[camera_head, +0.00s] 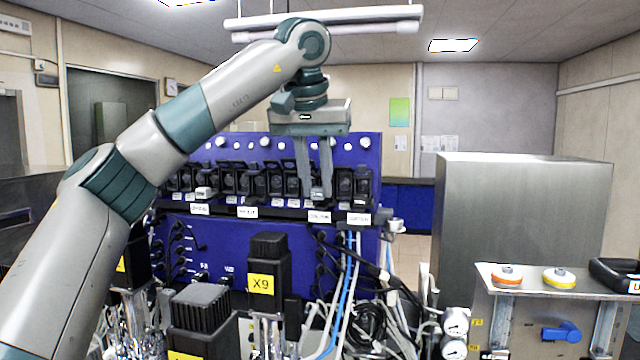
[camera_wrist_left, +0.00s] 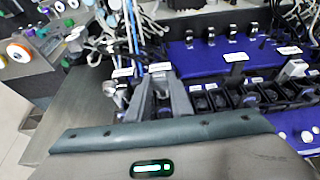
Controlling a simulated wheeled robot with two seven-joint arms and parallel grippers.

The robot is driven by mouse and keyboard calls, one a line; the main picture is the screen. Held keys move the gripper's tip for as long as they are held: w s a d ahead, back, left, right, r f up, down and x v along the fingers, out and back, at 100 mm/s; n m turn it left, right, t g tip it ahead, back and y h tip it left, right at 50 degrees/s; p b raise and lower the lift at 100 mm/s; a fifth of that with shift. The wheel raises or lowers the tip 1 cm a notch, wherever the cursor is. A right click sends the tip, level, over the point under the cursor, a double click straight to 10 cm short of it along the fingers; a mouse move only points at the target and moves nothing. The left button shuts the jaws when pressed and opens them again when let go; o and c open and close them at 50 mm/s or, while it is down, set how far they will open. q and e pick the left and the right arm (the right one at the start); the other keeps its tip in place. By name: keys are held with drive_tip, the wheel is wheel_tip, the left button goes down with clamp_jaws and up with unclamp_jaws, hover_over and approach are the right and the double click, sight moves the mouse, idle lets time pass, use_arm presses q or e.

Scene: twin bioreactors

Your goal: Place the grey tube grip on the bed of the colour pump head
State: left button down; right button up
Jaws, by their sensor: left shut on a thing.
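My left gripper (camera_head: 319,194) reaches down from above to the row of dark pump heads (camera_head: 276,181) on the blue bioreactor panel. Its two fingers are shut on a small grey tube grip (camera_head: 320,190), which the fingertips largely hide. In the left wrist view, the fingertips (camera_wrist_left: 160,78) are close together at a pump head just behind a white label (camera_wrist_left: 160,66). The label text is too small to read, so I cannot tell which head is the colour one. Whether the grip touches the bed is also unclear. My right gripper is not in view.
Another light grey piece (camera_head: 203,193) sits at a pump head near the left of the row. Black X9 motor (camera_head: 268,270), tubes and cables (camera_head: 350,280) crowd the space below. A large metal cabinet (camera_head: 522,210) stands to the right.

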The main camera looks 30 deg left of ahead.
sight(320, 187)
use_arm(q)
drive_tip(key=shift+w+a+f+p, duration=0.15)
drive_tip(key=shift+w+a+p, duration=0.05)
drive_tip(key=shift+w+p, duration=0.5)
drive_tip(key=shift+w+a+f+p, duration=0.2)
drive_tip(key=shift+w+p, duration=0.25)
drive_tip(key=shift+w, duration=0.35)
drive_tip(key=shift+s+f, duration=0.1)
drive_tip(key=shift+f, duration=0.3)
drive_tip(key=shift+f, duration=0.1)
drive_tip(key=c, duration=1.6)
unclamp_jaws()
drive_tip(key=shift+s+d+r+b, duration=0.1)
drive_tip(key=shift+r+b, duration=0.1)
drive_tip(key=shift+r, duration=0.15)
drive_tip(key=shift+s+r+b, duration=0.1)
drive_tip(key=shift+r+b, duration=0.05)
drive_tip(key=shift+r, duration=0.2)
drive_tip(key=b+v, duration=0.2)
drive_tip(key=v, duration=0.8)
drive_tip(key=shift+s+r, duration=0.15)
drive_tip(key=shift+r, duration=0.2)
